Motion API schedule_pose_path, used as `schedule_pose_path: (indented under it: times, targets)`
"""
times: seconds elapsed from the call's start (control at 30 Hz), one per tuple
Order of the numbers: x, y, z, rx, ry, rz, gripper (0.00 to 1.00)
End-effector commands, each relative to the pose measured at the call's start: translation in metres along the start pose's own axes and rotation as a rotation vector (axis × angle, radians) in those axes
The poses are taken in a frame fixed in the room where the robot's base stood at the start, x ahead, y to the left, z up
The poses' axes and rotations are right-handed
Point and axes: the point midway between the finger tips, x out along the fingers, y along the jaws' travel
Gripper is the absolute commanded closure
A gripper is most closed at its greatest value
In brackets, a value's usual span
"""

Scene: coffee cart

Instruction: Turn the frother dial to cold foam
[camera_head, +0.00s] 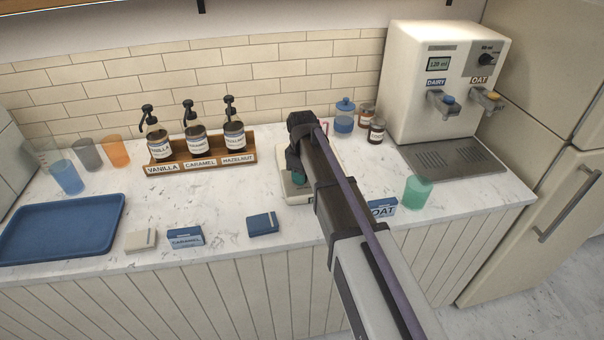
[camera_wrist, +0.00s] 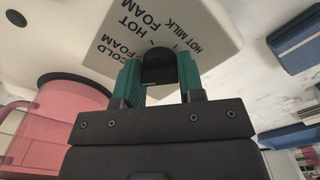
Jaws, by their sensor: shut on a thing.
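The white frother (camera_wrist: 195,25) fills the top of the wrist view. Its printed labels COLD FOAM, HOT FOAM and HOT MILK fan around a black dial (camera_wrist: 158,72). My gripper (camera_wrist: 158,66) has its teal fingers on both sides of the dial, shut on it. I cannot tell for sure which label the dial points to. In the head view my arm hides most of the frother (camera_head: 290,196), and only its pale base edges show. My gripper (camera_head: 299,178) is just a teal patch there, and the dial is hidden.
A pink translucent pitcher (camera_wrist: 62,125) stands beside the gripper in the wrist view. In the head view, blue boxes (camera_head: 263,224) and an OAT box (camera_head: 382,206) lie near the front edge. The syrup rack (camera_head: 205,167) is left; the milk dispenser (camera_head: 415,75) is right.

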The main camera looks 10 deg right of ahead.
Motion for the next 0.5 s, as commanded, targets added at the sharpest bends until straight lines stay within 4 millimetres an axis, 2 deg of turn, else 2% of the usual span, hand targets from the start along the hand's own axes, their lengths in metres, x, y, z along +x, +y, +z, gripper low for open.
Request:
schedule_pose_path:
  times: [0.2, 0.5]
  targets:
    - [0.0002, -0.0003, 0.0003, 0.174, 0.0, -0.001, 0.88]
    - [0.0002, -0.0004, 0.0003, 0.331, -0.001, -0.001, 0.88]
